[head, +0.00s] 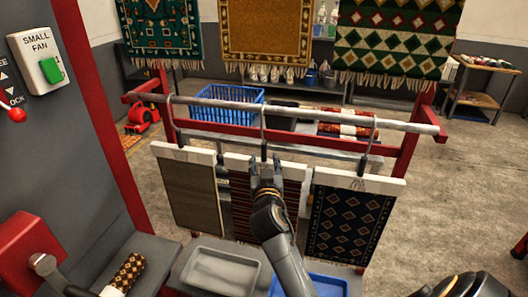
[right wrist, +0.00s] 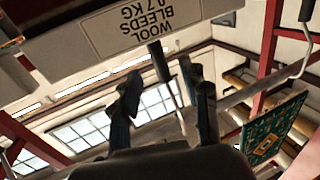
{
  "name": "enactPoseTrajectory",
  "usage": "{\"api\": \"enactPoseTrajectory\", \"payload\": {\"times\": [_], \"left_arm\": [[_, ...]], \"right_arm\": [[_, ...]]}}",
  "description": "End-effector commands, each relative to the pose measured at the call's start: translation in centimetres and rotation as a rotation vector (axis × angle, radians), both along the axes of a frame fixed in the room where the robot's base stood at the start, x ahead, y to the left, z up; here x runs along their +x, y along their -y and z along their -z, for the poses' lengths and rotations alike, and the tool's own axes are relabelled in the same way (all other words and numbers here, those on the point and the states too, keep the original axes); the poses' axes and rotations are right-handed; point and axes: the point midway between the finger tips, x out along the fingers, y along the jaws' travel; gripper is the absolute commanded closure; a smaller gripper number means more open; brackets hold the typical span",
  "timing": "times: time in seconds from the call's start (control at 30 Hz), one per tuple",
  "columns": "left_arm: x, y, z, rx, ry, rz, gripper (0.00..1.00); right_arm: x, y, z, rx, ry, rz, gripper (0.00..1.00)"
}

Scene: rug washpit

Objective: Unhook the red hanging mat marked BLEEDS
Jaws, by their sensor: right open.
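The red striped mat (head: 240,205) hangs in the middle of the rail (head: 300,117), under a white header bar (head: 236,160) and a metal hook (head: 263,125). In the right wrist view, the header's label (right wrist: 140,22) reads WOOL BLEEDS 0.7 KG, upside down. My right gripper (head: 268,172) is open in front of the header, just below the rail, and its arm hides part of the mat. In the right wrist view the hook's stem (right wrist: 172,85) appears between the spread fingers (right wrist: 163,85); contact cannot be told. My left gripper is not in view.
A brown mat (head: 190,195) hangs to the left and a dark diamond-patterned mat (head: 350,222) to the right, both close by. A grey tray (head: 220,270) and a blue tray (head: 325,284) lie below. A panel with a green switch (head: 51,70) stands at left.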

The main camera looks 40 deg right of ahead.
Motion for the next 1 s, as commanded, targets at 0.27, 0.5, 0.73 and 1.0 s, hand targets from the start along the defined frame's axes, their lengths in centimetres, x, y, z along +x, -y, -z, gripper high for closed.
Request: {"api": "enactPoseTrajectory", "payload": {"times": [0.27,0.5,0.73,1.0], "left_arm": [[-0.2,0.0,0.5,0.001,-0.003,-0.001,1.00],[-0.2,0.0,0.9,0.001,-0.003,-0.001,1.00],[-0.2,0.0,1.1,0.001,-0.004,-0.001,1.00],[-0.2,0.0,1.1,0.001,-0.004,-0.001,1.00]], "right_arm": [[1.9,1.2,0.0,0.000,0.002,0.001,0.55],[3.4,2.2,0.1,-0.001,0.000,0.001,0.55],[4.2,2.7,0.0,0.000,0.000,0.000,0.55],[4.3,2.8,0.0,0.001,0.001,0.000,0.55]]}}
